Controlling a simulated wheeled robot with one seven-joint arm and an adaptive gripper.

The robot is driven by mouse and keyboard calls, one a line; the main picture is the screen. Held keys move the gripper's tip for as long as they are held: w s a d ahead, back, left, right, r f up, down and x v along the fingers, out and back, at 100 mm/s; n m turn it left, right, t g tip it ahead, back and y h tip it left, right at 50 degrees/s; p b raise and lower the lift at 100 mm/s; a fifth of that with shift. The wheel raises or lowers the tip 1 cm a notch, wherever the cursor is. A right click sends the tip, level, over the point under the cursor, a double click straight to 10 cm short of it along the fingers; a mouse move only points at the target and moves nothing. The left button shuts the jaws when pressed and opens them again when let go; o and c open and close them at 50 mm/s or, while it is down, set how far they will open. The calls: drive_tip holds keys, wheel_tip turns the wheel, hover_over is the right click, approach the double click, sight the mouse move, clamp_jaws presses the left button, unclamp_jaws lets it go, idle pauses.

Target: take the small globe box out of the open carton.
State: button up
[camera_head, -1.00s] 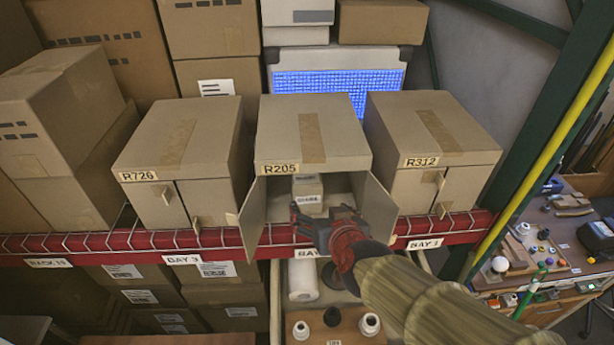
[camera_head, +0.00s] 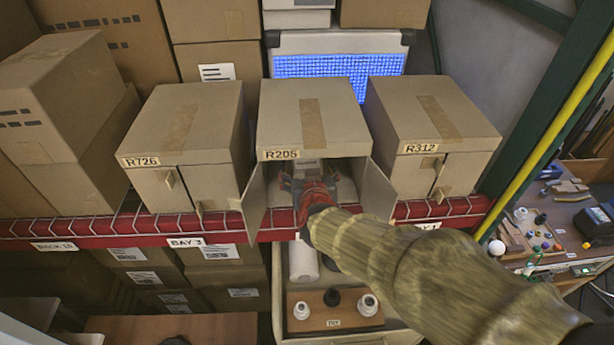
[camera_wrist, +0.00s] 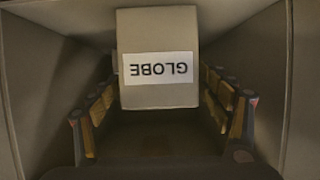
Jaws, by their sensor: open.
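The open carton R205 (camera_head: 309,115) stands in the middle of the shelf with both front flaps swung outward. My gripper (camera_head: 308,180) is inside its opening. In the wrist view the small globe box (camera_wrist: 158,60) has a white label reading GLOBE, upside down in that picture. My gripper's fingers (camera_wrist: 160,110) are open, one on each side of the box, with a visible gap on both sides near the front. In the head view my gripper and arm mostly hide the box; only part of its top shows behind the gripper.
The closed cartons R726 (camera_head: 185,140) and R312 (camera_head: 432,130) stand close on either side. The carton's side walls are near my fingers. A red shelf beam (camera_head: 100,229) runs below. A brown block with lamp fittings (camera_head: 334,312) lies lower down.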

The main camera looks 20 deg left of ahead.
drive_tip(key=shift+w, duration=0.1)
drive_tip(key=shift+c, duration=1.1)
drive_tip(key=c, duration=1.3)
drive_tip(key=shift+c, duration=0.2)
drive_tip(key=shift+a+r, duration=0.1)
